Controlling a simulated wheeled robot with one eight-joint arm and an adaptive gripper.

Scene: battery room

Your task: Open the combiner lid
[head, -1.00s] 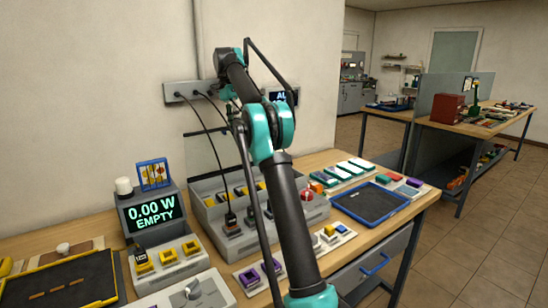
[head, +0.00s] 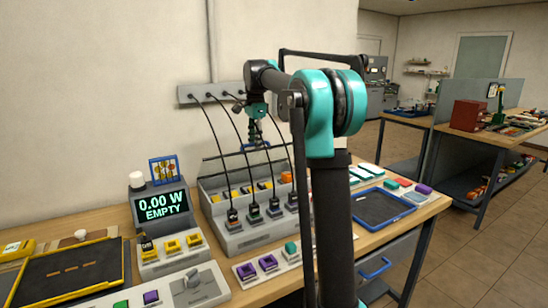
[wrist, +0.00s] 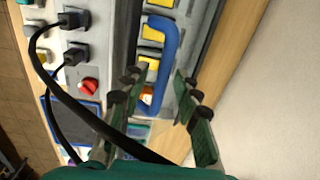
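The combiner (head: 250,236) is a grey box on the bench with yellow-marked parts inside and several black cables plugged in along its front. Its see-through lid shows as a thin dark edge (head: 225,156) above the box's back; it looks raised, but its angle is hard to tell. A blue bar handle (wrist: 171,50) is on the lid. My gripper (head: 256,142) is over the handle at the back of the box. In the wrist view my gripper (wrist: 160,80) is open, its fingers apart on either side of the handle's near end; contact is not visible.
Black cables hang from the wall socket strip (head: 213,95) and one crosses close below my gripper. A display reading 0.00 W EMPTY (head: 160,207) stands left of the combiner. A blue-rimmed tray (head: 412,211) lies to the right. The wall is close behind.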

